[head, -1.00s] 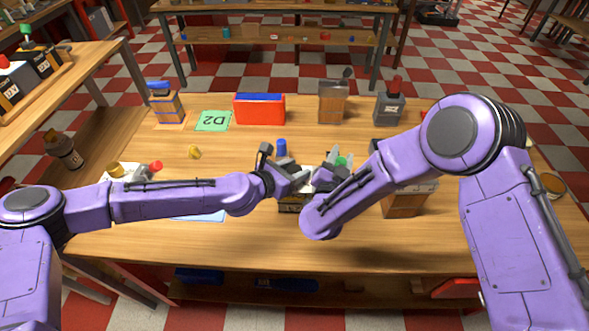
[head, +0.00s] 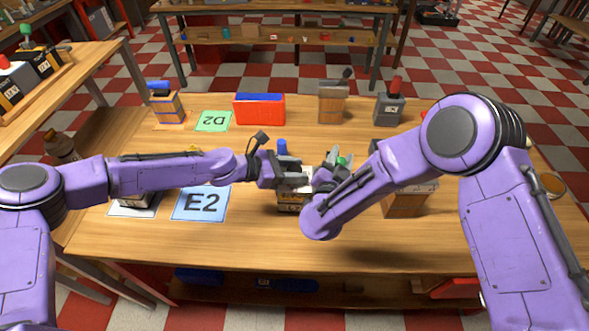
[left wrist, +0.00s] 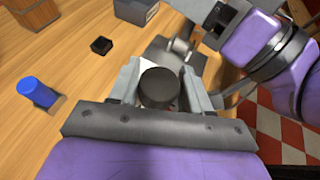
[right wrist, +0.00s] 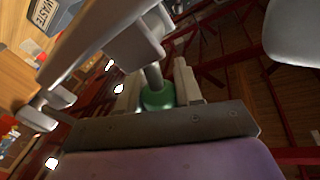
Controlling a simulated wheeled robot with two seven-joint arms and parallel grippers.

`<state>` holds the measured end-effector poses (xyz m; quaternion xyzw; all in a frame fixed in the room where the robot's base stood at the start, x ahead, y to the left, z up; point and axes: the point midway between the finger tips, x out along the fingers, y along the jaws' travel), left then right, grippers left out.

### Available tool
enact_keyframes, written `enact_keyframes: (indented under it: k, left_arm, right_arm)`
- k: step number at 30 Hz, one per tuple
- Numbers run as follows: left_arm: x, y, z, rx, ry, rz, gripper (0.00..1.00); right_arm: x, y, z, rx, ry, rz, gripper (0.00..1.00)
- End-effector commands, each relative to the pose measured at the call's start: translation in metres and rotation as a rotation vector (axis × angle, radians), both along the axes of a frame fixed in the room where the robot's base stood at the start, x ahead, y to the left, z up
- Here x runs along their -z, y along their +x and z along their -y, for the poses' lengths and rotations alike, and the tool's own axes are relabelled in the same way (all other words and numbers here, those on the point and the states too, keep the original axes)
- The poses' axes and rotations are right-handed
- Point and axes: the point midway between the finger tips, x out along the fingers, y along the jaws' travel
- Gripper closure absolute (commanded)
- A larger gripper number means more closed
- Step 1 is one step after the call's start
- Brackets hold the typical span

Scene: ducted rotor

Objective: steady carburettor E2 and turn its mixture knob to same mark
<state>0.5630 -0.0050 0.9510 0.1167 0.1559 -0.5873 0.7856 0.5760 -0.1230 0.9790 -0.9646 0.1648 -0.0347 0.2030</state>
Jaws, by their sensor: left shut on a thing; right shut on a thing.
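A carburettor (head: 290,203) with a pale label stands on the table between my grippers; its label is too small to read and much of it is hidden. My left gripper (head: 297,181) is shut on a dark round knob (left wrist: 159,88), which shows between its fingers in the left wrist view. My right gripper (head: 326,178) is shut on a green part (right wrist: 157,97) with a grey stem; green also shows beside this gripper in the head view. The blue E2 card (head: 199,203) lies bare on the table to the left. The knob's marks cannot be seen.
A red and blue box (head: 259,109), a green D2 card (head: 213,121) and several labelled units stand along the back. A blue cylinder (left wrist: 38,92) stands just behind my left gripper. A brown block (head: 403,203) is to the right. The front of the table is clear.

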Motion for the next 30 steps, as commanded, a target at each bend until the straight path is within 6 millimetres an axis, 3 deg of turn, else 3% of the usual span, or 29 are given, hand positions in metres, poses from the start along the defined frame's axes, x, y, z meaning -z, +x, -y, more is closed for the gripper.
enact_keyframes:
  k: [18, 30]
  left_arm:
    - [0.0019, 0.0012, 0.0002, 0.555, 0.003, -0.001, 0.82]
    - [0.0013, 0.0006, 0.0003, 0.765, 0.001, -0.001, 0.83]
  right_arm:
    - [-0.0004, 0.0003, 0.0002, 0.000, 0.000, 0.001, 1.00]
    - [-0.0004, 0.0003, 0.0002, 0.000, 0.000, 0.001, 1.00]
